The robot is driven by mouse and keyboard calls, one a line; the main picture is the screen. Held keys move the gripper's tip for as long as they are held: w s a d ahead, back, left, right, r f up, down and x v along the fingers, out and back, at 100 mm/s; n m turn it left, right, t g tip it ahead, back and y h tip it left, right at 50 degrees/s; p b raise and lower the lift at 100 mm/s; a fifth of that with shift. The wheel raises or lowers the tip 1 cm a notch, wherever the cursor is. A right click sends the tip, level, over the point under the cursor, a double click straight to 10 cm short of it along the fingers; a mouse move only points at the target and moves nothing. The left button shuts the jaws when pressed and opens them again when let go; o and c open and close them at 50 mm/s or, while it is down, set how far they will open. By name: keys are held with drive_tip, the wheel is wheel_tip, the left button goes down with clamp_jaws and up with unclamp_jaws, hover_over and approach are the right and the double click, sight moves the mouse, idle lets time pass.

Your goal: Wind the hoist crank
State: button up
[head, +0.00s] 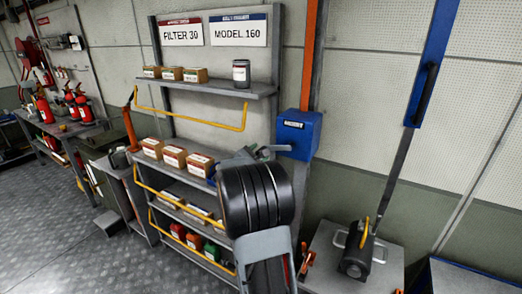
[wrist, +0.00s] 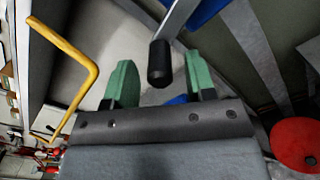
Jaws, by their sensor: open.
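The hoist crank shows in the wrist view as a grey metal arm with a black cylindrical grip (wrist: 160,65). In the head view, the blue hoist box (head: 297,135) is fixed to the orange-edged post, and a grey crank arm (head: 270,149) sticks out to its left. My gripper (wrist: 159,72) is open, with one green finger on each side of the black grip. Gaps show between the grip and both fingers; its exact depth relative to the fingertips is hard to tell. In the head view, my black wrist hides most of the gripper.
A grey shelf rack (head: 215,90) with cartons and a yellow rail (head: 205,113) stands just left of the crank. The yellow rail also shows at left in the wrist view (wrist: 88,75). A red round object (wrist: 295,143) is at lower right there.

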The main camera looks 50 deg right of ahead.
drive_tip(key=shift+x, duration=1.15)
clamp_jaws()
